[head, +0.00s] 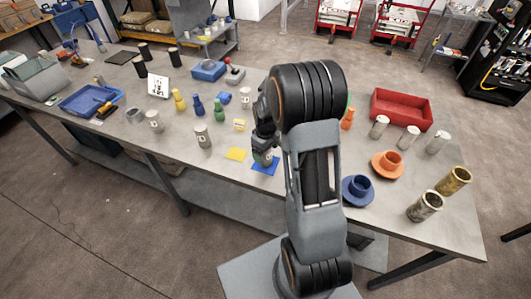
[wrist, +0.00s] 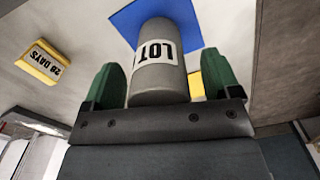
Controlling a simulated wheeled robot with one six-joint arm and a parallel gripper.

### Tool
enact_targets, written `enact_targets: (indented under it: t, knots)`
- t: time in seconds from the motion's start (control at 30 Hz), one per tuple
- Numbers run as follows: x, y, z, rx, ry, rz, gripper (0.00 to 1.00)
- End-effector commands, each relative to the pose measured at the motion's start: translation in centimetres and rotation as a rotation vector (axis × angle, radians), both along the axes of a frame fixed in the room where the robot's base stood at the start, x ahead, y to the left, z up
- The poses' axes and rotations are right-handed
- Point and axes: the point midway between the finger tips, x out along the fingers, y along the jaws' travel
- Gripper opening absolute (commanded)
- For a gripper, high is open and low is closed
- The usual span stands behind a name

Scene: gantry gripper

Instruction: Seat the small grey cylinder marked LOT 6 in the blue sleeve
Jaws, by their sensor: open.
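A grey cylinder (wrist: 158,88) with a white label reading LOT stands on a blue square mat (wrist: 123,22); no number can be read on the label. My gripper (wrist: 160,66) is open, with one green finger on each side of the cylinder and a gap showing on the right. In the head view my gripper (head: 264,150) is low over the blue mat (head: 262,171), right at the cylinder, which it largely hides. The blue sleeve (head: 357,191), with a wide round flange, stands on the table to the right of my arm and looks empty.
An orange sleeve (head: 388,164) stands behind the blue one.

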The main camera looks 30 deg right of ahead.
Motion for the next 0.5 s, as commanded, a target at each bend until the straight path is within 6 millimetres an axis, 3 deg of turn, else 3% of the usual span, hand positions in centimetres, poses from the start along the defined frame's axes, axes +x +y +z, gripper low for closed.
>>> enact_targets:
  t: [0.2, 0.5]
  knots:
    - [0.0, 0.0, -0.09, 0.0, 0.0, 0.0, 0.83]
    - [0.0, 0.0, -0.06, 0.0, 0.0, 0.0, 0.55]
